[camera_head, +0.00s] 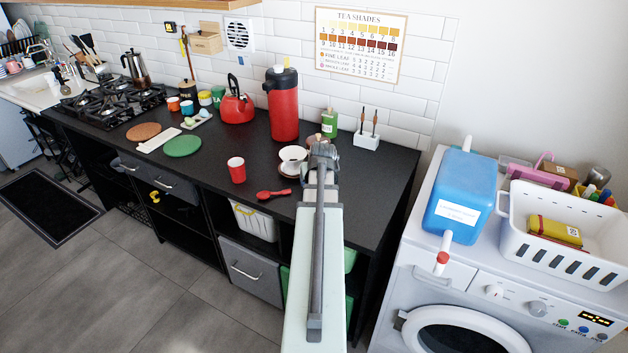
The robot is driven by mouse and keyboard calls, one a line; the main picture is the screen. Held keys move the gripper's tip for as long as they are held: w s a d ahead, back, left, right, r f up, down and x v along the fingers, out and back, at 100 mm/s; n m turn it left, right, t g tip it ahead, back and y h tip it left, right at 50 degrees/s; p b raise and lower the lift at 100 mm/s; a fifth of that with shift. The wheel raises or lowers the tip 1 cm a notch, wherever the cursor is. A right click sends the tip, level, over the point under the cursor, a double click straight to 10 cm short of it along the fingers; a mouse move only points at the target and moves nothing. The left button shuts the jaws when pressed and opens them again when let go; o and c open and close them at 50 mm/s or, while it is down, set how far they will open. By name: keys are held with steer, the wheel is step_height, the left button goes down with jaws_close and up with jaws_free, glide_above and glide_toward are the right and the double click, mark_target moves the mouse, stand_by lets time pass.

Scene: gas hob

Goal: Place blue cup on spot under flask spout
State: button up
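The red flask (283,108) with a dark top stands upright on the black counter near the wall. I cannot make out a marked spot under its spout. A small blue cup (187,108) stands far to the left of the flask, among other small cups. My gripper (323,152) is over the right part of the counter, to the right of the flask and close to a white cup (293,155) on a brown saucer. My arm hides its fingertips, so I cannot see whether it is open or holds anything.
A red kettle (236,104) stands left of the flask. A green canister (329,123) and white holder (367,140) are behind my gripper. Bare counter lies left of the red cup.

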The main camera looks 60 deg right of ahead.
steer(key=shift+f, duration=0.25)
steer(key=o, duration=1.1)
steer(key=shift+o, duration=0.2)
steer(key=v, duration=1.2)
